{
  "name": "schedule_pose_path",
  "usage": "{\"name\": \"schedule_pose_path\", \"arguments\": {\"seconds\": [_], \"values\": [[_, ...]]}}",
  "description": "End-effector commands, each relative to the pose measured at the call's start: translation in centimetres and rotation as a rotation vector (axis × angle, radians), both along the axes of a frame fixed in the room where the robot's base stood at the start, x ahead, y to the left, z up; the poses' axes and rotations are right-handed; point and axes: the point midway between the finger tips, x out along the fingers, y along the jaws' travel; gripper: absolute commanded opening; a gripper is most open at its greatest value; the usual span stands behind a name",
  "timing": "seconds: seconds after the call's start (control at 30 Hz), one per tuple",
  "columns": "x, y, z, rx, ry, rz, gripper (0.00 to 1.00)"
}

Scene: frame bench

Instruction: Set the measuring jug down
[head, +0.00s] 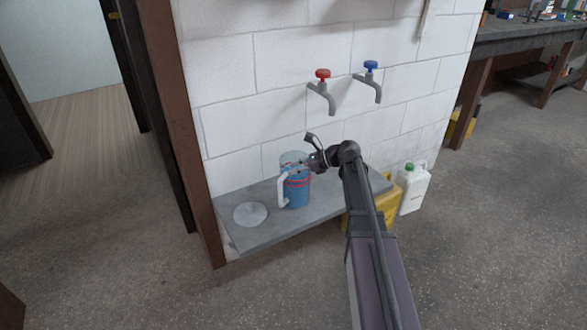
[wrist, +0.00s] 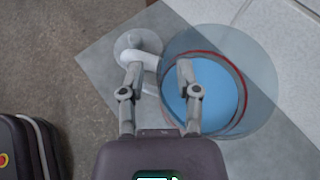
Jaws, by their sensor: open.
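The measuring jug (head: 297,192) is clear, with blue liquid and a red line around it, and a white handle on its left. It is upright and appears to rest on the grey ledge (head: 262,234) under the taps. My gripper (head: 300,166) is at the jug's upper part in the head view. In the wrist view my gripper (wrist: 159,76) is open, one finger over the jug (wrist: 228,85) and the other outside it, with the white handle (wrist: 150,82) partly between them. Whether a finger touches the jug is hard to tell.
A red tap (head: 322,88) and a blue tap (head: 372,80) stick out of the block wall above. A yellow container (head: 391,207) and a white canister (head: 413,190) stand on the floor at right.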

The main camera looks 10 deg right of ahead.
Motion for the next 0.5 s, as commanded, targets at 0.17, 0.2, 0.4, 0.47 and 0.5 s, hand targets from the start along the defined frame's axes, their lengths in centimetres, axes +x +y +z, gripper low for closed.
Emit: {"name": "schedule_pose_path", "arguments": {"seconds": [0.17, 0.2, 0.4, 0.47, 0.5], "values": [[-0.7, -1.6, 1.1, 0.000, 0.000, -0.003, 0.43], [-0.8, -2.1, 1.4, 0.000, 0.000, -0.002, 0.43], [-1.9, -4.9, 2.9, 0.000, 0.000, -0.003, 0.43], [-2.3, -5.7, 3.3, 0.000, 0.000, -0.003, 0.43], [-2.5, -6.2, 3.6, 0.000, 0.000, -0.003, 0.43]]}}
